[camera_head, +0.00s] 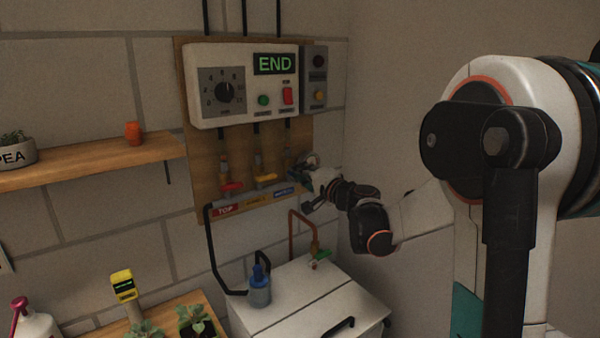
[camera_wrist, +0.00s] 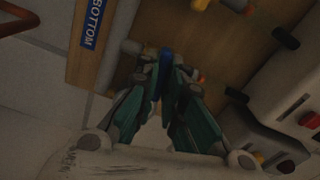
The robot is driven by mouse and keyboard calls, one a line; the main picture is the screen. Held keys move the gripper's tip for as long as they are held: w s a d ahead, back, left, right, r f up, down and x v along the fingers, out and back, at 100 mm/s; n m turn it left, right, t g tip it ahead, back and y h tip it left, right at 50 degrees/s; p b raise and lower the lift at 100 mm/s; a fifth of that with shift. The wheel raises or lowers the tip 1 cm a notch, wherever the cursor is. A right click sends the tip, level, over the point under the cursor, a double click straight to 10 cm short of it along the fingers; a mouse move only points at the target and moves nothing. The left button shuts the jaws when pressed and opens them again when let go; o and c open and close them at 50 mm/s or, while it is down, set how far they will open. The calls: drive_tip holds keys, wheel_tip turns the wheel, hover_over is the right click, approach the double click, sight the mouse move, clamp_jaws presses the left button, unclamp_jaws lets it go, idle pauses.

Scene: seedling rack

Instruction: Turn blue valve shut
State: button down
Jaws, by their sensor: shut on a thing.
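The blue valve handle (camera_wrist: 166,60) shows in the wrist view between the teal fingers of my gripper (camera_wrist: 165,72). The fingers are closed on it from both sides. The blue BOTTOM label (camera_wrist: 93,22) is to its left there. In the head view my gripper (camera_head: 303,172) is at the right end of the valve row on the wooden board and mostly hides the blue valve. The handle's exact angle to its pipe is hard to tell.
A red valve (camera_head: 231,187) and a yellow valve (camera_head: 265,178) are left of my gripper. Above hangs a white control box (camera_head: 243,85) showing END. Below is a white cabinet (camera_head: 300,293) with a blue bottle (camera_head: 259,290) and a copper pipe (camera_head: 291,228). A wall is close on the right.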

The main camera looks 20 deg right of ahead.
drive_tip(key=shift+m, duration=1.3)
drive_tip(key=c, duration=1.7)
unclamp_jaws()
drive_tip(key=shift+s, duration=0.1)
drive_tip(key=s+d, duration=0.2)
drive_tip(key=s, duration=0.9)
drive_tip(key=shift+s+d, duration=0.15)
drive_tip(key=shift+s, duration=0.2)
